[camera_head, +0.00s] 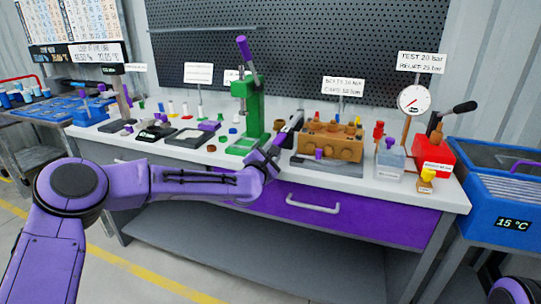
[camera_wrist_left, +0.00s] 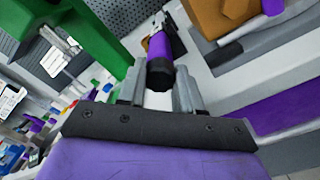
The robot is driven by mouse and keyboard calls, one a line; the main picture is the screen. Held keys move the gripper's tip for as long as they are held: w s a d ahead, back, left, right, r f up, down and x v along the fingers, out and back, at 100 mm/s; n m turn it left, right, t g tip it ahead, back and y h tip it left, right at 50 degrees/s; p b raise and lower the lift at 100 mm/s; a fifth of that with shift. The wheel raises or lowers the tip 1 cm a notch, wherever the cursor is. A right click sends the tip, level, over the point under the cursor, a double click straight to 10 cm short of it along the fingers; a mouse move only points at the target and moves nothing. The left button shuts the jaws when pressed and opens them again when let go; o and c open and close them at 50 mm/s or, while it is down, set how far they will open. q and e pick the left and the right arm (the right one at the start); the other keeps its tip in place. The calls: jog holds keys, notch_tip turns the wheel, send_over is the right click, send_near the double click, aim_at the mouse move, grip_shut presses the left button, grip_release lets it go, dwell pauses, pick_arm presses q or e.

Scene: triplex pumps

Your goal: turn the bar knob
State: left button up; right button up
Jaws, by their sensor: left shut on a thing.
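My left gripper (camera_head: 262,160) is at the bench's front, between the green press and the brown pump block. In the left wrist view its fingers (camera_wrist_left: 158,85) are shut on the black end of a purple-handled tool (camera_wrist_left: 160,48). The tool points away from the gripper; its far end is dark and small. In the head view the tool (camera_head: 291,126) slants up to the right, its lower end hidden by the gripper. I cannot tell which part is the bar knob. A gauge (camera_head: 414,99), a purple knob (camera_head: 389,143) and a yellow knob (camera_head: 428,174) are at the right. My right gripper is out of view.
The green press (camera_head: 248,108) stands close left of my gripper, and the pump block (camera_head: 330,142) on its grey tray close right. A red hand pump (camera_head: 433,152) and a blue bath (camera_head: 505,200) are farther right. A purple drawer (camera_head: 340,213) is below the bench top.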

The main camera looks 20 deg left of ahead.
pick_arm(q)
jog(key=shift+f+m+p, duration=0.15)
jog(key=shift+m+p, duration=0.2)
jog(key=shift+m, duration=4.55)
jog(key=shift+f+m+p, duration=0.1)
jog(key=shift+m+p, duration=0.25)
jog(key=shift+m, duration=4.55)
jog(key=o, duration=1)
jog(key=shift+o, duration=0.2)
jog(key=s+b, duration=0.1)
jog(key=s, duration=0.9)
jog(key=shift+s+a, duration=0.15)
jog(key=shift+s, duration=0.15)
